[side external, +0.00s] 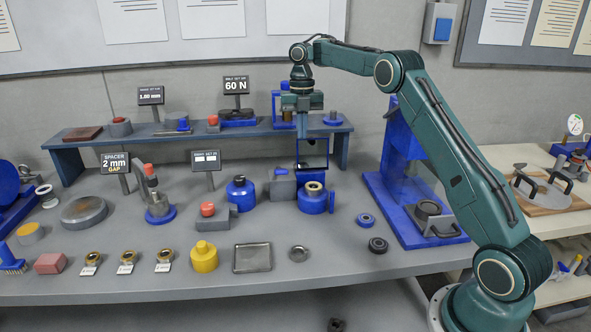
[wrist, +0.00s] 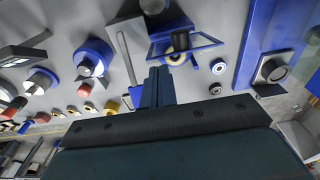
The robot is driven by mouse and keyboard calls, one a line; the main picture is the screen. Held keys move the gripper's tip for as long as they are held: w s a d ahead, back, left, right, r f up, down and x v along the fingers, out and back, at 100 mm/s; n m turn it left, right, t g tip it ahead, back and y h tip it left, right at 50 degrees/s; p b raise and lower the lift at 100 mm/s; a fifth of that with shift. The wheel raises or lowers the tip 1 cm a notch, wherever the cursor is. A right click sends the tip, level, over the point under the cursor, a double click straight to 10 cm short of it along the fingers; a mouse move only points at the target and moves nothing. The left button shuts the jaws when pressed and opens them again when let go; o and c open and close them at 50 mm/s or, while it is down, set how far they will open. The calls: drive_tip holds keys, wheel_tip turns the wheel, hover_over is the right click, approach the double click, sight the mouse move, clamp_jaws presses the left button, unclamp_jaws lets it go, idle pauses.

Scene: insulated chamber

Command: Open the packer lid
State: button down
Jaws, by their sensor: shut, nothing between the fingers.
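The packer appears to be the blue round body (side external: 313,203) with a brass-coloured ring on top, right of centre on the bench. A blue-framed clear panel, which looks like its lid (side external: 312,167), stands raised above and behind it, steeply tilted. The lid also shows in the wrist view (wrist: 205,40), partly over the brass ring (wrist: 176,58). My gripper (side external: 302,132) points down at the lid's upper edge in the side view. It is shut and empty. In the wrist view its fingertips (wrist: 158,72) lie just beside the lid frame; contact cannot be told.
A grey block (side external: 283,188) and a blue pot (side external: 241,194) stand left of the packer. A raised shelf (side external: 270,130) with instruments runs behind. A blue press (side external: 390,205) stands to the right. Small rings (side external: 377,245) and a square tray (side external: 252,258) lie in front.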

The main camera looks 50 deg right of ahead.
drive_tip(key=shift+a+f, duration=0.1)
drive_tip(key=shift+f, duration=0.25)
